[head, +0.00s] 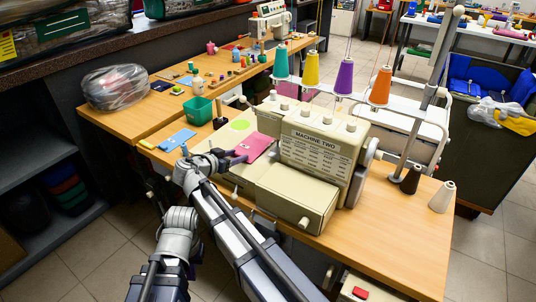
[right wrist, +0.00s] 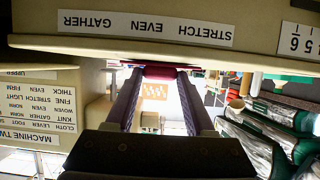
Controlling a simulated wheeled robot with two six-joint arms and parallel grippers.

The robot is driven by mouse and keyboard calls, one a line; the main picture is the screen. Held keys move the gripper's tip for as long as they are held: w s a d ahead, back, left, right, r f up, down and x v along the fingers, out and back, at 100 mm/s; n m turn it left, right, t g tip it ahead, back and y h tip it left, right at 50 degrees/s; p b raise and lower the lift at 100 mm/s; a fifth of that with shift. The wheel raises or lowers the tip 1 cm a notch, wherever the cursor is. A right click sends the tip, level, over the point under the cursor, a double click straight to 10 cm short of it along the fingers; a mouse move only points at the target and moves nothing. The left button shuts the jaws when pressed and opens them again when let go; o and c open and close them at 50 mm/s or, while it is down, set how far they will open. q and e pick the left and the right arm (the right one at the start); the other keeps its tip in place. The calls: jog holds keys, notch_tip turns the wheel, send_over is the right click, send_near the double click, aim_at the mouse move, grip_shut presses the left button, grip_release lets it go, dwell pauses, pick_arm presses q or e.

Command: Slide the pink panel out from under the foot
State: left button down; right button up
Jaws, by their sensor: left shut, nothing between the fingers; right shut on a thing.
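The pink panel (head: 258,143) lies flat at the left side of the cream sewing machine (head: 322,150) labelled MACHINE TWO. My right gripper (head: 238,158) is shut on the panel's near left edge; in the right wrist view its purple fingers (right wrist: 159,76) meet at a strip of the pink panel (right wrist: 160,69) under the machine's overhang. The presser foot is hidden in both views, so I cannot tell whether the panel is still under it. My left gripper (head: 150,190) is small and dark, shut and empty, low by the table's front edge, apart from the panel.
The wooden table (head: 405,235) carries a blue piece (head: 177,139), a green bin (head: 198,110) and several thread cones, including a white one (head: 441,197). The machine's cream front box (head: 290,198) stands close to my right arm. The table's right part is mostly clear.

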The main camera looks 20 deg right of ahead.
notch_tip(320, 180, up, 8)
jog(key=p, duration=0.8)
